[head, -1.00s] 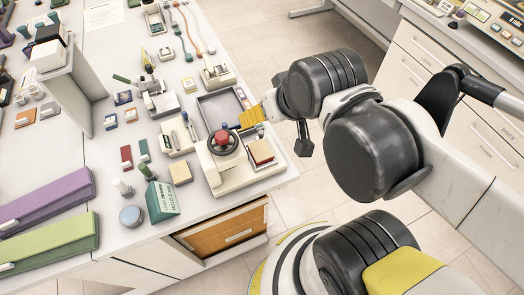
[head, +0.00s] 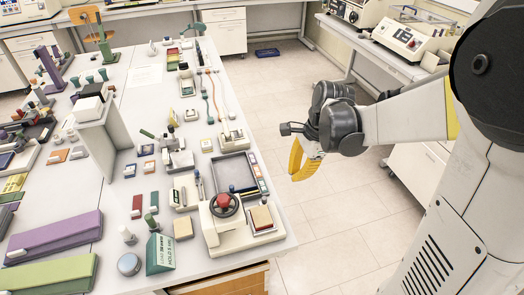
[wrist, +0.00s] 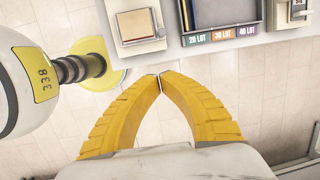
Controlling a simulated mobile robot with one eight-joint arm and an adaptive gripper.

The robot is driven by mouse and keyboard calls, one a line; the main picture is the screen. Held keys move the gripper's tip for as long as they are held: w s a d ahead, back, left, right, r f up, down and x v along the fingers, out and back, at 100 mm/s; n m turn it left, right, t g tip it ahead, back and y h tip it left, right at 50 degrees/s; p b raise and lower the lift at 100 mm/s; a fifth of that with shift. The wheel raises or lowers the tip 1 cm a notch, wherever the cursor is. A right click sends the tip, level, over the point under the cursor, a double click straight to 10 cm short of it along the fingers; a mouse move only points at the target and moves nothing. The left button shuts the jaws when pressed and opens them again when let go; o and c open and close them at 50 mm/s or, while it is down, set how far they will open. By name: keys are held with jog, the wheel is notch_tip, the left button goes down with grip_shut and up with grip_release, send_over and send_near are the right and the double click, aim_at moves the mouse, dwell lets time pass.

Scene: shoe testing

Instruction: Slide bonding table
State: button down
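The bonding device (head: 222,232) is a cream machine with a dark handwheel and red hub (head: 223,203) at the table's right front corner. On its right is a small cream table with a tan pad (head: 262,217). What looks like this pad also shows at the top of the wrist view (wrist: 137,25). My gripper (head: 294,176) has yellow fingers and hangs over the floor, right of the table edge and apart from the device. In the wrist view my gripper (wrist: 159,77) has its fingertips together with nothing between them.
A grey tray (head: 235,172) with a strip of coloured labels (head: 257,172) lies behind the device. A green box (head: 160,254), a tan block (head: 183,228) and small bottles stand to its left. The floor (head: 330,215) right of the table is clear.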

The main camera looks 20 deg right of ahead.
jog(key=a+f+b, duration=0.1)
jog(key=f, duration=0.3)
jog(key=a+f+m+b, duration=0.1)
jog(key=a+f, duration=0.1)
jog(key=f, duration=0.1)
jog(key=w+a+f+m+b, duration=0.1)
jog(key=f, duration=0.3)
jog(key=shift+w+a+f+g, duration=0.1)
jog(key=shift+a+f+g, duration=0.1)
jog(key=shift+f+g, duration=0.15)
jog(key=shift+w+a, duration=0.1)
jog(key=shift+a, duration=0.3)
jog(key=a+b, duration=0.1)
jog(key=a, duration=0.6)
jog(key=shift+d, duration=0.1)
